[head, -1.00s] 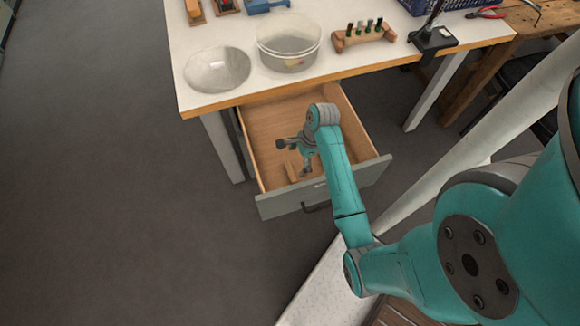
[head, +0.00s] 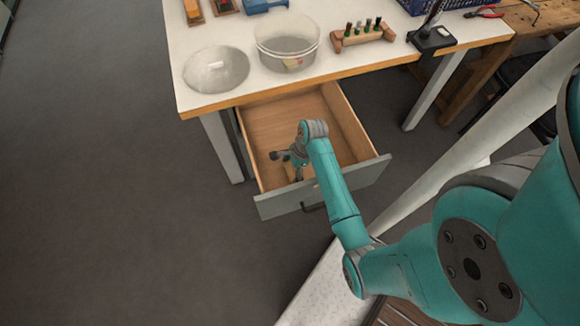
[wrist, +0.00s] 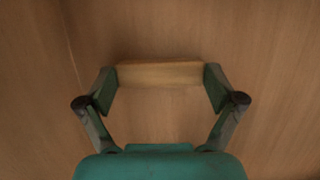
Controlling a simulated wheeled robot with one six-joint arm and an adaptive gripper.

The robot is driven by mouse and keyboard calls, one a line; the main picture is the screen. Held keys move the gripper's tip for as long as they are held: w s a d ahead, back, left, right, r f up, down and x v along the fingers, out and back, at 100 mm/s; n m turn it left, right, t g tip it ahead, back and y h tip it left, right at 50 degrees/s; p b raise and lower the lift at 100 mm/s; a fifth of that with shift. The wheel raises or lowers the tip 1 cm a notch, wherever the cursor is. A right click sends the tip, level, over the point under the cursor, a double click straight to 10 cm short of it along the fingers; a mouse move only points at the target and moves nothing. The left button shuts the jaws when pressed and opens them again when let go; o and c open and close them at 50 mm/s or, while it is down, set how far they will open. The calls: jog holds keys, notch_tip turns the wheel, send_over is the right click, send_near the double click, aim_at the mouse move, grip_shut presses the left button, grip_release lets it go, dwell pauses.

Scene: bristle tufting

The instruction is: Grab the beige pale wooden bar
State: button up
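The pale wooden bar (wrist: 160,73) lies on the wooden floor of the open drawer (head: 270,131). In the wrist view it runs crosswise between my two fingertips. My gripper (wrist: 160,85) is spread wide, with one finger at each end of the bar. I cannot tell whether the fingers touch its ends. In the head view my gripper (head: 292,168) is low inside the drawer near its front, and it and my arm largely hide the bar there.
The grey drawer front (head: 350,183) and its side walls surround my gripper. The drawer's back part is clear.

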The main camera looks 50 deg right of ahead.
jog(key=shift+c, duration=1.3)
